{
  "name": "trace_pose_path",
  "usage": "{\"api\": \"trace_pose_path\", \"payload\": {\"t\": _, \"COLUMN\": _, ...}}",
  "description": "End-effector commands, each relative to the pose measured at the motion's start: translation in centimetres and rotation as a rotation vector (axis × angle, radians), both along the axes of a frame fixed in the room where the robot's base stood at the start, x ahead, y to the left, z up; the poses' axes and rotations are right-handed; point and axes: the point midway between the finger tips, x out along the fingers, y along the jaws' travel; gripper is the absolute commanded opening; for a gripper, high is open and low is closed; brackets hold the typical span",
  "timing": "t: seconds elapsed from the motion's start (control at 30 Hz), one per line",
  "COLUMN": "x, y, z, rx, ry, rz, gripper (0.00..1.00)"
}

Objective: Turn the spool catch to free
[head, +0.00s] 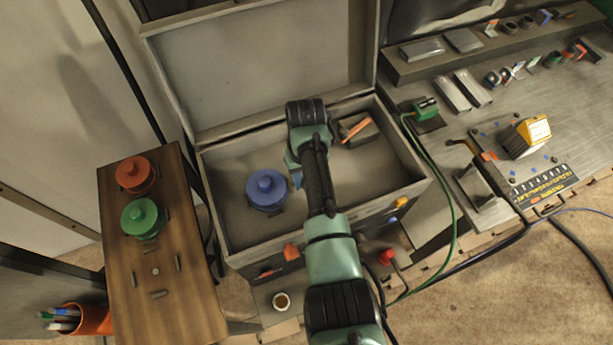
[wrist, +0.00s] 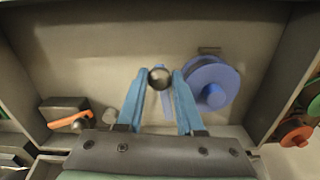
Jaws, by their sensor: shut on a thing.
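The blue spool (head: 266,188) sits on the floor of the open grey case (head: 208,190). In the wrist view the spool (wrist: 212,82) is just right of my gripper (wrist: 160,80). My gripper's blue fingers are closed around a round, dark grey knob, which I take to be the spool catch (wrist: 160,77). A narrow blue bar shows between the fingers below the knob; I cannot tell whether it is part of the catch. In the head view my arm hides the catch and most of the fingers.
A grey block with an orange lever (head: 355,128) stands in the case's right part. The open lid (head: 260,60) rises behind. Red (head: 135,174) and green (head: 143,217) spools stand on the wooden board at left. A green cable (head: 441,180) runs along the bench at right.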

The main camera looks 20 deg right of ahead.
Motion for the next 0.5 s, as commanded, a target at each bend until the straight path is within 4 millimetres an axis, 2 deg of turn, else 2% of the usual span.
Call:
{"api": "trace_pose_path", "payload": {"t": 0.03, "x": 0.28, "y": -0.04, "z": 0.27, "rx": -0.001, "ry": -0.009, "rz": -0.001, "gripper": 0.41}}
{"api": "trace_pose_path", "payload": {"t": 0.17, "x": 0.21, "y": -0.02, "z": 0.20, "rx": 0.000, "ry": -0.006, "rz": 0.000, "gripper": 0.65}}
{"api": "trace_pose_path", "payload": {"t": 0.5, "x": 0.08, "y": 0.01, "z": 0.23, "rx": 0.000, "ry": -0.002, "rz": 0.001, "gripper": 0.66}}
